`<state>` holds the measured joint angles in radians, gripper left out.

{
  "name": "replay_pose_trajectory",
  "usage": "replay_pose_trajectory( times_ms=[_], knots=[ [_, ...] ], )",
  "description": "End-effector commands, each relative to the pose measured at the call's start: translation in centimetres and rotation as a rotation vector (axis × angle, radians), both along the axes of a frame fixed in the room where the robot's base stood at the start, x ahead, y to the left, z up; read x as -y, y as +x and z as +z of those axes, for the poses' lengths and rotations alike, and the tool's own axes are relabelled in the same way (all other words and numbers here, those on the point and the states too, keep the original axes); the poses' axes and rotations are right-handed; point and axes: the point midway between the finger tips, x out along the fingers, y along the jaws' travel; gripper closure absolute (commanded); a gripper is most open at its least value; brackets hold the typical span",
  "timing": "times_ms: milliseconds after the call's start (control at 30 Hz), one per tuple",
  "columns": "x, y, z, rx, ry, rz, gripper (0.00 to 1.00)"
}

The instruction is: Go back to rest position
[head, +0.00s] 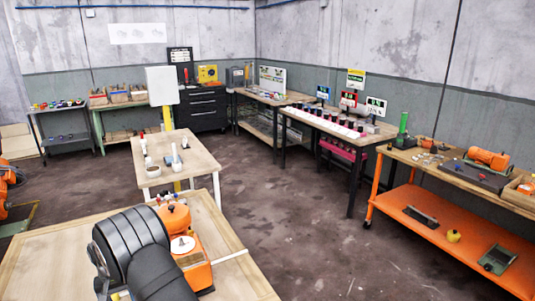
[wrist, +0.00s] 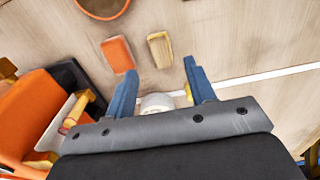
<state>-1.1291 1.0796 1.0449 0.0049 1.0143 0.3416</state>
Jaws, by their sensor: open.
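My gripper (wrist: 158,66) shows in the wrist view with its two blue fingers spread wide, so it is open. Nothing is held between the fingers. A white round piece (wrist: 157,102) shows low between them, partly hidden by the gripper's grey body; I cannot tell how far below it is. In the head view my black arm reaches over the near wooden table (head: 62,250), and the gripper itself cannot be made out there. An orange machine (head: 195,270) with a white disc on top stands on that table, right of my arm.
In the wrist view an orange block (wrist: 118,55), a yellow block (wrist: 160,50) and a round orange-rimmed piece (wrist: 103,8) lie beyond the fingers. An orange machine (wrist: 35,115) is at left. A white strip (wrist: 260,76) crosses right. A smaller table (head: 195,160) stands behind.

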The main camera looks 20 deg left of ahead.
Motion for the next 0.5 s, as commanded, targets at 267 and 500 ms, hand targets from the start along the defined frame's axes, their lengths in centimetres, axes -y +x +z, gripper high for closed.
replay_pose_trajectory(
  times_ms=[267, 500],
  knots=[
    [0.0, 0.0, 5.5, 0.000, 0.001, 0.000, 0.50],
    [0.1, 0.0, -0.2, -0.001, -0.004, 0.000, 0.50]
  ],
)
